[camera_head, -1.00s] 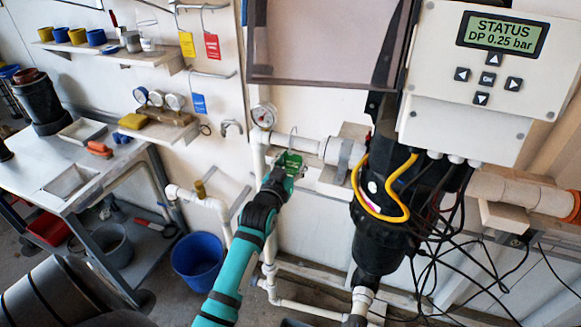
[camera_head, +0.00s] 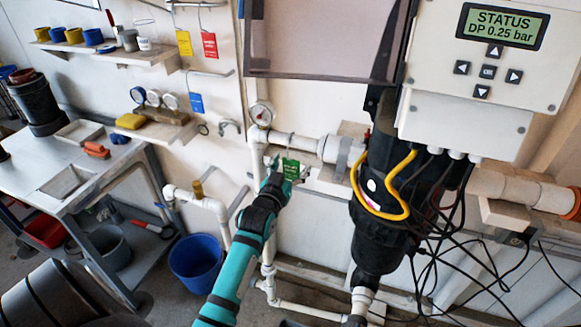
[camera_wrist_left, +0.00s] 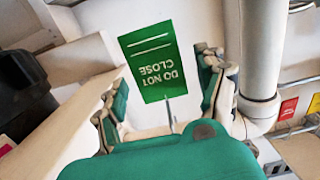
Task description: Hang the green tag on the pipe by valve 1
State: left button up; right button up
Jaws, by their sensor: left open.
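The green tag (camera_head: 291,168) hangs just below the white horizontal pipe (camera_head: 305,143), left of the black filter housing. Its thin wire hook rises to the pipe and appears to pass over it. My left gripper (camera_head: 284,178) is open right by the tag, below the pipe. In the left wrist view the tag (camera_wrist_left: 153,62) shows upside down, with "DO NOT CLOSE" on it, between the spread fingers of my left gripper (camera_wrist_left: 165,88), with gaps at both sides. Part of its wire is hidden there by the gripper. I cannot identify valve 1. My right gripper is not in view.
The yellow tag (camera_head: 184,43), red tag (camera_head: 209,45) and blue tag (camera_head: 196,103) hang on wall hooks. A pressure gauge (camera_head: 261,114) stands above the pipe corner. The black filter housing (camera_head: 380,225) with loose cables is close at right. A blue bucket (camera_head: 196,261) stands on the floor.

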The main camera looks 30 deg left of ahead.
pick_arm(q)
jog(key=f+v, duration=0.1)
jog(key=v, duration=1.1)
jog(key=s+d+f+m+g+h, duration=0.1)
jog(key=d+f+g, duration=0.15)
jog(key=f, duration=0.75)
jog(key=d+f+g+h, duration=0.2)
jog(key=d+f, duration=0.1)
jog(key=f, duration=0.8)
jog(key=s+d+f+m+g, duration=0.1)
jog(key=s+d+f+g, duration=0.1)
jog(key=s+f, duration=0.45)
jog(key=s+d+f+m+g, duration=0.1)
jog(key=s+d+f+g, duration=0.15)
jog(key=f, duration=0.75)
jog(key=s+f+g, duration=0.2)
jog(key=s+f, duration=0.4)
jog(key=s, duration=0.4)
jog(key=s+f+m+g, duration=0.1)
jog(key=s+f, duration=0.4)
jog(key=s, duration=0.5)
jog(key=s+d+f+m+g+h, duration=0.1)
jog(key=s+f+g, duration=0.2)
jog(key=s+f, duration=0.3)
jog(key=s, duration=0.4)
jog(key=shift+s+f+g, duration=0.3)
